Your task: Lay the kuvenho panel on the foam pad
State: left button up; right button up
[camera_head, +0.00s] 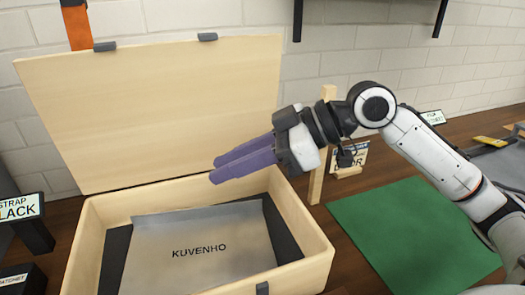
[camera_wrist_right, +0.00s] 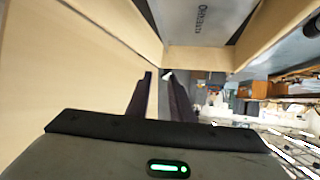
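The grey metal panel marked KUVENHO (camera_head: 200,262) lies in an open wooden box (camera_head: 302,216), its lettering facing up. Dark padding that looks like foam (camera_head: 282,235) shows along the panel's right and left sides; the panel hides the rest. The panel and its lettering also show at the top of the right wrist view (camera_wrist_right: 192,12). My right gripper (camera_head: 216,169), with purple fingers, is above the back part of the box, in front of the raised lid. Its fingers are apart with nothing between them (camera_wrist_right: 158,76). My left gripper is not in view.
The box lid (camera_head: 150,110) stands open behind the box. A green mat (camera_head: 412,232) lies on the wooden table to the right, its surface bare. A wooden post (camera_head: 317,180) and a small sign (camera_head: 352,158) stand between them. Labelled holders (camera_head: 22,208) stand at the left.

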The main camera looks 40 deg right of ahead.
jog(key=b+v, duration=0.1)
jog(key=v, duration=0.6)
jog(key=shift+s+d+r, duration=0.15)
jog(key=shift+s+d, duration=0.1)
jog(key=shift+c, duration=0.4)
dwell(0.7)
